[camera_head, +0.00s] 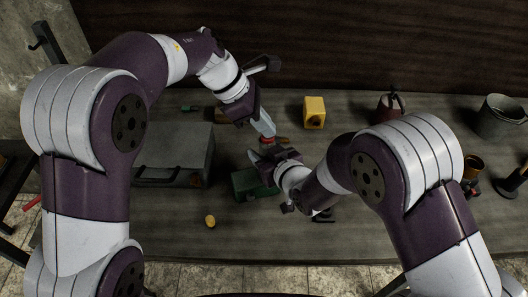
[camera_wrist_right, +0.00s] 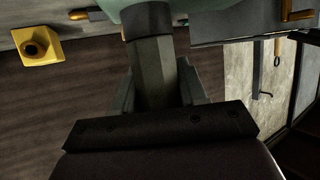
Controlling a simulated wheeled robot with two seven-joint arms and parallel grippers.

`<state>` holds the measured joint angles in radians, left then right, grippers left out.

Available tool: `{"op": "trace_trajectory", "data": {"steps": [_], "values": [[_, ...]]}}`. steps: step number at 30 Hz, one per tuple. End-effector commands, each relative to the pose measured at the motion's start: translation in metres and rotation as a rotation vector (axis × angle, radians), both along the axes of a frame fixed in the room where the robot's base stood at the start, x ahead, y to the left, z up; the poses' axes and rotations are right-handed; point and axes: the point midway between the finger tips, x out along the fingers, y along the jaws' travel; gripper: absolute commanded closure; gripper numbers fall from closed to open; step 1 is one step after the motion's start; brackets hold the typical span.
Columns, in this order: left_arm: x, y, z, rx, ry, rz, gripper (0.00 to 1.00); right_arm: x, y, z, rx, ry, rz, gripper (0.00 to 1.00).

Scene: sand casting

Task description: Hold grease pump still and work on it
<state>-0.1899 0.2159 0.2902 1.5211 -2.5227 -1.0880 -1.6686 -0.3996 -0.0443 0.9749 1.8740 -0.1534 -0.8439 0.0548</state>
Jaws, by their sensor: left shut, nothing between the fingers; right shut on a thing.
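My left gripper (camera_head: 268,131) reaches in from the upper left and is shut and empty, its pale tips pointing down at a small red part (camera_head: 267,141). My right gripper (camera_head: 256,158) comes from the lower right, just below that part, and is shut. What it holds appears to be the grease pump, largely hidden by the wrist in the head view. In the right wrist view, a grey faceted piece (camera_wrist_right: 152,75) stands upright in the middle, with a dark collar and a pale green rounded surface (camera_wrist_right: 150,12) above. Whether the left tips touch the pump cannot be told.
A grey case (camera_head: 178,155) stands left of the grippers, and a green box (camera_head: 245,184) lies just below them. A yellow block (camera_head: 315,112) is behind right. A dark red can (camera_head: 389,107) and grey bucket (camera_head: 502,115) stand farther right. The bench's front left is mostly clear.

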Motion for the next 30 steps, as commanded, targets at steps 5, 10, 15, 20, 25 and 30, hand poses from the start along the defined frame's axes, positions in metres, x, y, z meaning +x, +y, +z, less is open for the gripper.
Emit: {"op": "trace_trajectory", "data": {"steps": [5, 10, 15, 20, 25, 30], "values": [[0.000, 0.000, 0.002, 0.000, 0.000, 0.000, 1.00, 0.000, 0.000, 0.001, 0.001, -0.002, 0.000, 1.00], [0.000, 0.000, 0.013, 0.001, 0.001, -0.001, 1.00, 0.000, 0.000, 0.001, 0.001, -0.002, 0.000, 1.00], [0.000, 0.000, 0.013, 0.001, 0.001, -0.001, 1.00, 0.000, 0.000, 0.001, 0.001, -0.002, 0.000, 1.00], [0.000, 0.000, 0.009, 0.001, 0.001, 0.000, 1.00, 0.000, 0.000, 0.001, 0.001, -0.002, 0.000, 1.00], [0.000, 0.000, 0.001, 0.000, 0.001, 0.000, 1.00, 0.000, 0.000, 0.001, 0.001, -0.003, 0.000, 1.00], [0.000, 0.000, -0.001, 0.001, 0.000, 0.000, 1.00, 0.000, 0.000, 0.001, 0.001, -0.003, 0.000, 1.00]]}}
